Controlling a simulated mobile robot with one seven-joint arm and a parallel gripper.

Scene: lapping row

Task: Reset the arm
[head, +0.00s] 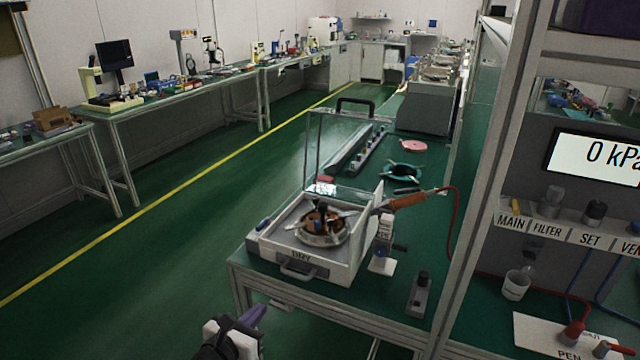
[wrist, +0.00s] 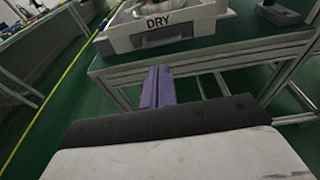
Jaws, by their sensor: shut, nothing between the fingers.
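My gripper (head: 254,318) shows at the bottom of the head view, low and in front of the near bench edge. Its purple fingers are together and empty; they also show in the wrist view (wrist: 157,88), pointing toward the bench. The gripper is apart from the bench and touches nothing that I can see. Most of my arm is out of the head view.
A green-topped bench (head: 388,300) stands ahead, bearing a white box marked DRY (head: 299,258) with an open clear lid (head: 345,155). A metal frame post (head: 485,170) rises at right. The green floor (head: 130,290) at left is clear.

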